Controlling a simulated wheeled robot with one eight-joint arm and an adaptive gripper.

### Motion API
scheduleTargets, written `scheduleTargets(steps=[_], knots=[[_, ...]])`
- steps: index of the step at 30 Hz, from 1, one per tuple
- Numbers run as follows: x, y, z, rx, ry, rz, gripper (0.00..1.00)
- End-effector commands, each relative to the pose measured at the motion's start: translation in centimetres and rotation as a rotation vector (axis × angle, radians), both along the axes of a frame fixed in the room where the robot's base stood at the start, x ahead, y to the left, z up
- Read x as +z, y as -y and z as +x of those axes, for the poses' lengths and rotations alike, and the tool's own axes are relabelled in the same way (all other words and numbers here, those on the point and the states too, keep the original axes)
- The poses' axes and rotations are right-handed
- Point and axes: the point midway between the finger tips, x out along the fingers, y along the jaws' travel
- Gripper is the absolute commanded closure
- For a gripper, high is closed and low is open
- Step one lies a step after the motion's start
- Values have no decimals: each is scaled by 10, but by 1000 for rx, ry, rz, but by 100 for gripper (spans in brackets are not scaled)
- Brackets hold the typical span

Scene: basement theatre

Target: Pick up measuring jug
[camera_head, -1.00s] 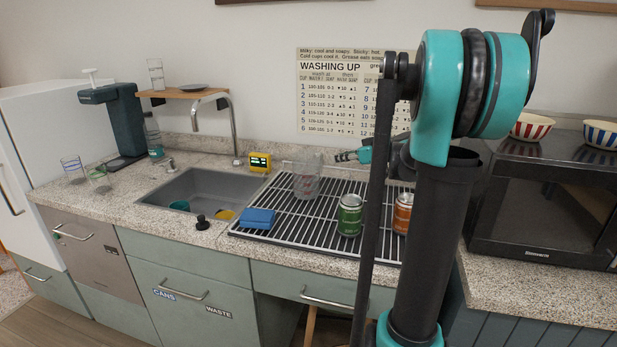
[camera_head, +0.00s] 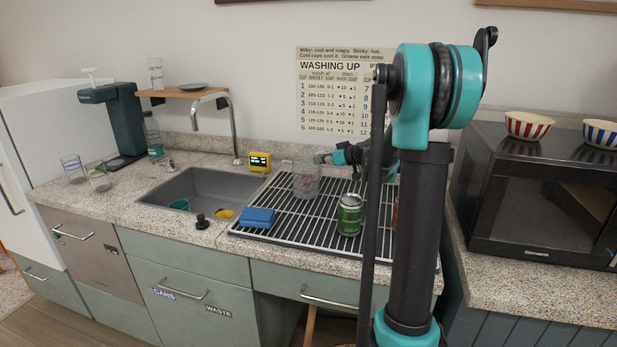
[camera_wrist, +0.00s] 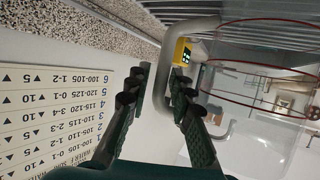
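The measuring jug (camera_head: 306,182) is clear with red markings. It stands upright on the drying rack near the back in the head view. In the wrist view the clear jug (camera_wrist: 262,85) fills the right side, with red lines around it. A grey curved bar (camera_wrist: 190,30), which looks like its handle, runs down between my fingertips. My gripper (camera_head: 324,158) is at the jug's upper right in the head view. In the wrist view my gripper (camera_wrist: 160,85) has its fingers apart, one on each side of the bar. I cannot tell whether either finger touches it.
A green can (camera_head: 350,214) stands on the rack (camera_head: 290,228) in front of the jug. Another can is mostly hidden behind my arm. A blue sponge (camera_head: 257,217) lies at the rack's left, and a yellow timer (camera_head: 260,161) stands behind. The sink (camera_head: 190,190) is further left.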

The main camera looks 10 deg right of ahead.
Motion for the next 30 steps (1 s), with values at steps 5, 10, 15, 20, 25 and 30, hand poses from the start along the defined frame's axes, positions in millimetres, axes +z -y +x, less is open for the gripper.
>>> scheduleTargets(steps=[5,10,15,20,25,30], knots=[[0,0,0,0,0,0,83],[0,0,-1,0,0,0,100],[0,0,-1,0,0,0,100],[0,0,-1,0,-1,1,100],[1,0,-1,0,-1,1,100],[11,0,-1,0,-1,1,100]])
